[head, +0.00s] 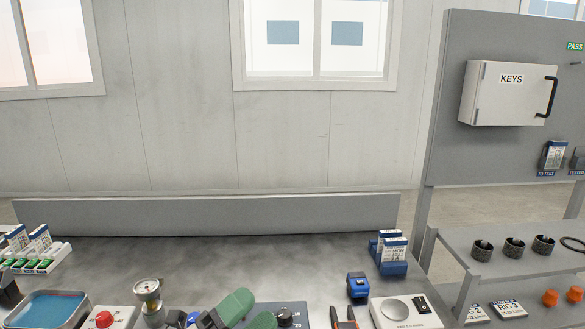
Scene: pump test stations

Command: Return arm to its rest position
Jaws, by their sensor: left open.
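My left gripper (250,311) shows at the bottom edge of the head view, low in the middle. Its two green fingers are apart, with nothing seen between them. It is in front of a dark box with knobs (286,314) on the grey bench (230,262). Most of my left arm is outside the picture or cut off by the bottom edge. My right gripper is not in view.
A gauge (147,291) and a red-button box (105,318) stand left of the gripper. A blue device (358,286), a white scale (407,311) and a blue card holder (392,268) are at right. The bench's back middle is clear, before a low backboard (210,215).

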